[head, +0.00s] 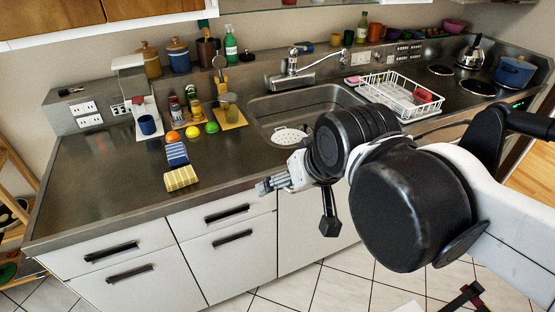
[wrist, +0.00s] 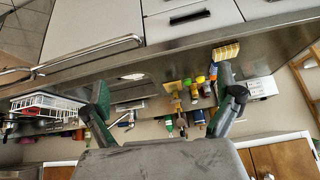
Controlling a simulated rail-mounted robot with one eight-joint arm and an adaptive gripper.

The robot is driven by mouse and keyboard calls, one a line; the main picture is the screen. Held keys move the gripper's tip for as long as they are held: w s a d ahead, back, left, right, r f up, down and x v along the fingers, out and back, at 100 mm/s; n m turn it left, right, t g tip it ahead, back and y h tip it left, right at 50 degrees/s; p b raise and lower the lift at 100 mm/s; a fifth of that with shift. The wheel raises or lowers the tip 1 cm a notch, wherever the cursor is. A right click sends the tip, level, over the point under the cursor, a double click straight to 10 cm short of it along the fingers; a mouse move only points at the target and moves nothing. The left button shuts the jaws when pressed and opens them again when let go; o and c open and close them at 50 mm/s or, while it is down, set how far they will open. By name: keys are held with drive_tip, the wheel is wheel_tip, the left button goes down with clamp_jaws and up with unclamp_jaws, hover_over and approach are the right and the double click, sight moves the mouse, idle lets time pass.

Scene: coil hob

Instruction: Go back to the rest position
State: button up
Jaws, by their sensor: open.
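My gripper (head: 268,186) is in front of the counter's front edge in the head view, pointing left. In the wrist view my gripper (wrist: 164,92) has its two fingers spread wide apart, with nothing between them close by. It is open and empty. My arm reaches in from the right side of the head view, its dark joints hiding part of the cabinet fronts. The wrist view shows the kitchen upside down.
Right of these are the sink (head: 290,105), a white dish rack (head: 398,95) and a coil hob with a blue pot (head: 514,71). Tiled floor (head: 330,290) lies below.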

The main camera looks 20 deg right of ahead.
drive_tip(key=shift+s+d+f+n, duration=0.2)
drive_tip(key=shift+s+f+n, duration=0.1)
drive_tip(key=shift+s+f, duration=0.3)
drive_tip(key=shift+f+b, duration=1.1)
